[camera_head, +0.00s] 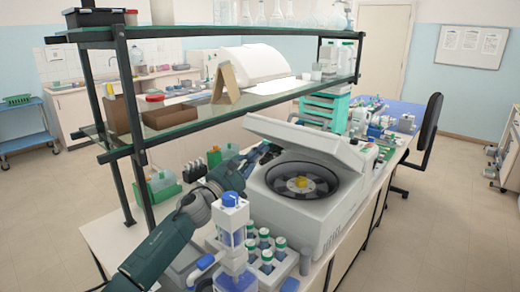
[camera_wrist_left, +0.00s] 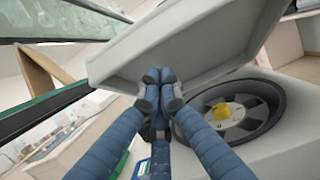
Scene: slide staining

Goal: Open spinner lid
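The spinner (camera_head: 315,200) is a white benchtop machine with a round dark rotor and a yellow hub (camera_head: 300,182). Its pale lid (camera_head: 308,138) stands raised and tilted, so the rotor is exposed. The lid's underside (camera_wrist_left: 190,50) fills the upper part of the left wrist view, with the rotor (camera_wrist_left: 235,112) below at right. My left gripper (camera_head: 264,148) reaches in from the left to the lid's left side. In the wrist view its fingertips (camera_wrist_left: 159,76) are together with nothing between them, against or just under the lid's underside; contact is hard to tell. My right gripper is not in view.
A rack of green-capped tubes (camera_head: 265,258) and a blue-topped bottle (camera_head: 232,225) stand in front of the spinner. A glass shelf (camera_head: 190,118) on dark posts runs behind and above my left arm. Green boxes (camera_head: 165,188) sit at the left.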

